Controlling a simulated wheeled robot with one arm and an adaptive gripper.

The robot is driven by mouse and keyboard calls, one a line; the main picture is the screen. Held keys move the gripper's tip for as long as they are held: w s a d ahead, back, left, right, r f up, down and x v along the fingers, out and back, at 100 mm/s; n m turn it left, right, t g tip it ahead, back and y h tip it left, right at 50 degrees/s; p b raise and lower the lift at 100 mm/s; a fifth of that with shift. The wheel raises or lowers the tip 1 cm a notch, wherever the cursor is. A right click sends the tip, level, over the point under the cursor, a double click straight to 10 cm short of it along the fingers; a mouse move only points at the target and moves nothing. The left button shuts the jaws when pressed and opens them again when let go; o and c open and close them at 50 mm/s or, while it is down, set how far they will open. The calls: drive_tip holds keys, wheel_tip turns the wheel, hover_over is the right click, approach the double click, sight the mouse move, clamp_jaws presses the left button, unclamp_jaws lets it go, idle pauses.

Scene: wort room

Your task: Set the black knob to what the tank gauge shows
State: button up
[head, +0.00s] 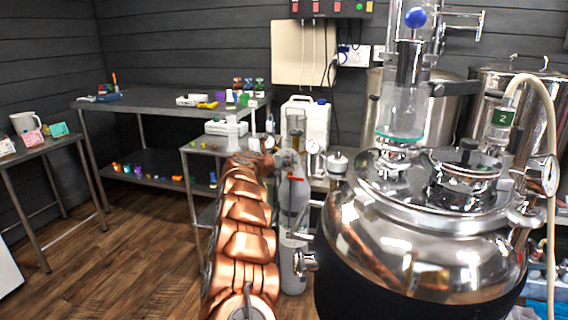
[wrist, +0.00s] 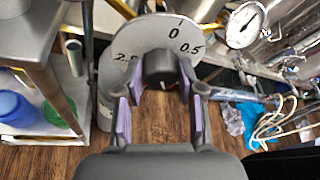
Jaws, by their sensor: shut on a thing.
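In the wrist view my gripper (wrist: 160,75) has its two purple-padded fingers on either side of the black knob (wrist: 160,65) and is shut on it. The knob sits on a round pale dial plate (wrist: 150,36) with 0, 0.5 and 2.5 legible. The other marks are hidden by the knob and fingers. Which mark the knob points to, I cannot tell. A white round gauge (wrist: 243,26) is at the upper right; its reading is too small to tell. In the head view a gauge (head: 548,175) is on the right side of the shiny steel tank (head: 420,245).
A steel table (head: 150,104) with small items stands at the back left, and a smaller table (head: 30,150) at far left. A white jug (head: 306,122) stands behind my arm. A pale hose (head: 549,130) hangs at the right. The wooden floor (head: 145,235) at left is clear.

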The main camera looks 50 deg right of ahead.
drive_tip(key=shift+m+t, duration=0.3)
idle(0.4)
drive_tip(key=o, duration=1.1)
drive_tip(key=shift+o, duration=0.2)
drive_tip(key=shift+a, duration=0.1)
drive_tip(key=v, duration=1.1)
drive_tip(key=shift+a+r, duration=0.25)
drive_tip(key=shift+a, duration=0.05)
